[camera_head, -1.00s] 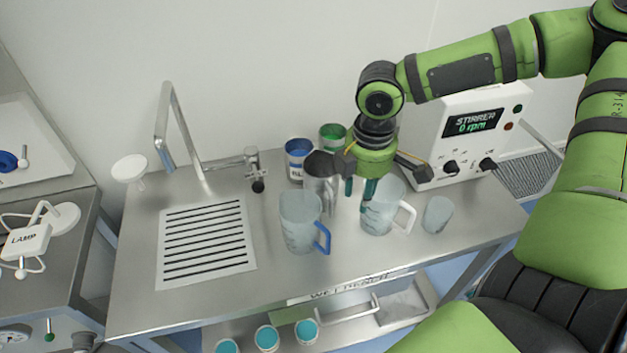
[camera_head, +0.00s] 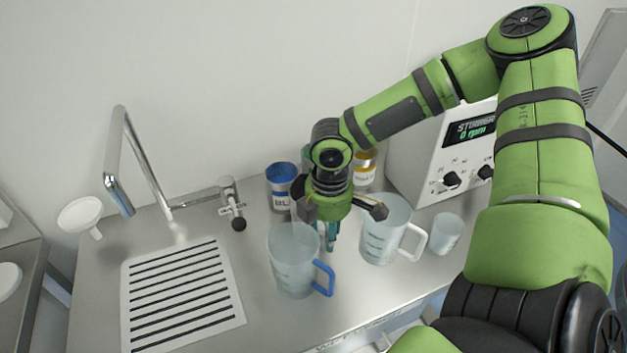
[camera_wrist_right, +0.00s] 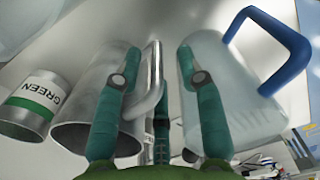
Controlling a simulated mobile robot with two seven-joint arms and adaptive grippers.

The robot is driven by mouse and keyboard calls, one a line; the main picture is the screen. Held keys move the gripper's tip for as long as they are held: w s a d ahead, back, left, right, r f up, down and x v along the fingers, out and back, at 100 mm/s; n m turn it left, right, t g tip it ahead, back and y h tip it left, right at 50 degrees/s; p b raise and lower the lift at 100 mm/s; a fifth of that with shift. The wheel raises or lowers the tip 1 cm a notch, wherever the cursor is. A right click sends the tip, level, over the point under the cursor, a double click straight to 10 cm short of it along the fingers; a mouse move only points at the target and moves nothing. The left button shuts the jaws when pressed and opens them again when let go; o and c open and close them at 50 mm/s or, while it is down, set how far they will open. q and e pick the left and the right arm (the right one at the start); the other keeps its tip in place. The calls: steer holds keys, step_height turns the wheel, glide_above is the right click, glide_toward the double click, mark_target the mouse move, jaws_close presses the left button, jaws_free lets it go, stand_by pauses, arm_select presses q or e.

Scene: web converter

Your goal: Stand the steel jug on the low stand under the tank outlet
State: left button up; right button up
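The steel jug (camera_head: 299,192) stands upright on the steel bench, mostly hidden behind my right gripper (camera_head: 331,236) in the head view. In the right wrist view the steel jug (camera_wrist_right: 80,136) shows its open mouth and its handle. My right gripper (camera_wrist_right: 160,105) has its teal fingers spread, with the jug's handle in the gap between them. The left-hand finger overlaps the jug's body in the picture; I cannot tell whether it touches. I cannot make out the low stand or the tank outlet. My left gripper is not in view.
A clear jug with a blue handle (camera_head: 292,268) stands close in front. A white-handled jug (camera_head: 384,236) and a small beaker (camera_head: 446,233) stand right. Blue (camera_head: 281,187) and yellow (camera_head: 365,170) tins are behind. A tap (camera_head: 230,200) and slotted drain (camera_head: 180,297) are left.

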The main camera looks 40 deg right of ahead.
step_height(320, 180, down, 2)
steer(key=shift+d+f, duration=0.1)
steer(key=shift+w+f, duration=0.15)
steer(key=shift+f, duration=0.2)
jaws_close()
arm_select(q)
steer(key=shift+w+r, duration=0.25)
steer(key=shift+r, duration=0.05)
arm_select(e)
steer(key=shift+r, duration=0.15)
steer(key=shift+r, duration=0.5)
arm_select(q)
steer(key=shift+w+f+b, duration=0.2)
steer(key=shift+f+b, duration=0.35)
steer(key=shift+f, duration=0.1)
arm_select(e)
step_height(320, 180, up, 27)
